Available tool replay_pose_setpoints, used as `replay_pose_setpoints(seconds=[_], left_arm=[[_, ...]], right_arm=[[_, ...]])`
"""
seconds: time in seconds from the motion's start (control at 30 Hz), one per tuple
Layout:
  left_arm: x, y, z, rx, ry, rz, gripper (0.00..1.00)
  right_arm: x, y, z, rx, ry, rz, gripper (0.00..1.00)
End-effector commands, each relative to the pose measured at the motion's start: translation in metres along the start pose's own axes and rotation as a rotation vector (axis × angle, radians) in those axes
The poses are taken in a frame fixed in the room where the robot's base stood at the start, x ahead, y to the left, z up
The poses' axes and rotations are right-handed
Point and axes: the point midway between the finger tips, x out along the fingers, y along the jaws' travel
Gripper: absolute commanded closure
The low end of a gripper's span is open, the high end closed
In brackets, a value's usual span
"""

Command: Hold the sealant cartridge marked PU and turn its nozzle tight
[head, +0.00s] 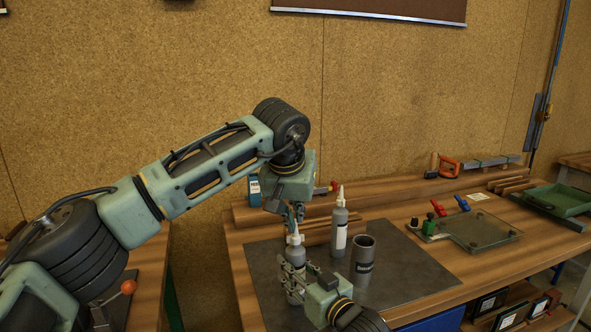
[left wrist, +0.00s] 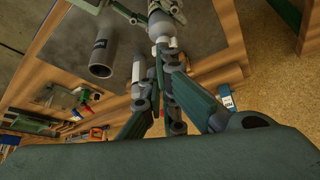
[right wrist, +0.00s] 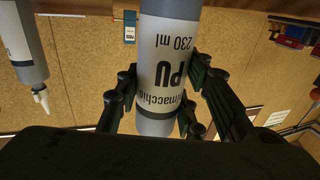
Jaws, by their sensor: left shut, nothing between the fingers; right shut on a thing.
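The grey sealant cartridge marked PU (right wrist: 165,45) has a pale label and stands upright in my right gripper (head: 293,272), which is shut on its body. In the head view the cartridge (head: 296,254) has its white nozzle (head: 295,236) pointing up. My left gripper (head: 296,213) is directly above the nozzle, fingers shut and empty, pointing down. In the left wrist view its fingers partly cover the nozzle zone; I cannot tell whether they touch the nozzle.
A second similar cartridge (head: 339,224) stands behind to the right, beside a grey cylindrical holder (head: 364,262) on the dark mat (head: 405,270). A glass panel (head: 478,231) with clamps lies further right. A green tray (head: 562,198) is at the far right.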

Motion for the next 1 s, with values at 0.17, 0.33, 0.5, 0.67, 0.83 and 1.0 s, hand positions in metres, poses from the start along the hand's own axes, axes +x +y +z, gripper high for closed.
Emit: replay_pose_setpoints(seconds=[0.17, 0.33, 0.5, 0.67, 0.83, 1.0], left_arm=[[0.014, 0.0, 0.007, 0.0, 0.0, 0.001, 1.0], [0.018, 0.0, 0.01, 0.0, 0.0, 0.001, 1.0], [0.018, 0.0, 0.01, 0.0, 0.0, 0.001, 1.0], [0.018, 0.0, 0.01, 0.0, 0.0, 0.001, 1.0], [0.019, 0.0, 0.009, 0.0, 0.0, 0.001, 1.0], [0.02, -0.001, 0.007, 0.001, 0.0, 0.001, 1.0]], right_arm=[[0.0, 0.0, 0.0, 0.0, -0.001, 0.0, 1.0], [0.0, 0.0, 0.0, 0.0, -0.001, 0.0, 1.0], [0.0, 0.0, 0.0, 0.0, -0.001, 0.0, 1.0], [0.0, 0.0, 0.0, 0.0, -0.001, 0.0, 1.0], [0.0, 0.0, 0.0, 0.0, -0.001, 0.0, 1.0], [0.0, 0.0, 0.0, 0.0, -0.001, 0.0, 1.0]])
